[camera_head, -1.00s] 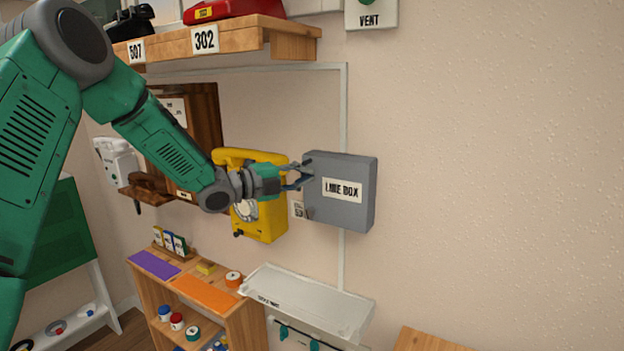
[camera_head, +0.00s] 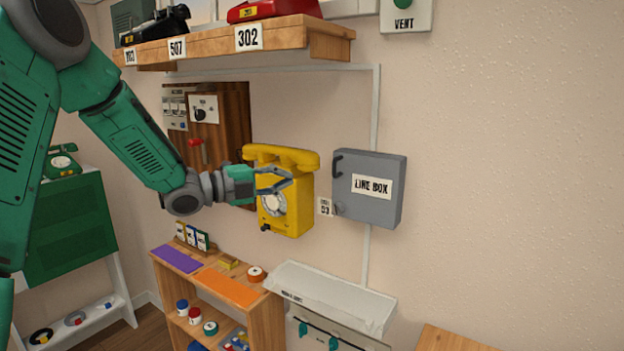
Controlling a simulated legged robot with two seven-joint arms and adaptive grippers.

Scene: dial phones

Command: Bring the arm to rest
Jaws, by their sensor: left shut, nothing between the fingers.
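My left arm comes in from the left. Its gripper (camera_head: 288,181) is shut and empty in front of the yellow wall phone (camera_head: 294,216). It covers part of the phone's body above the dial; I cannot tell whether it touches the phone. The grey line box (camera_head: 370,205) is on the wall to the right of the gripper, apart from it, with its door shut. My right gripper is not in view.
A wooden shelf (camera_head: 285,52) with phones above it juts out over the arm. Below stand a small wooden shelf unit (camera_head: 266,320) and a pale tray (camera_head: 335,290). A green phone (camera_head: 62,162) sits far left. The wall at right is clear.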

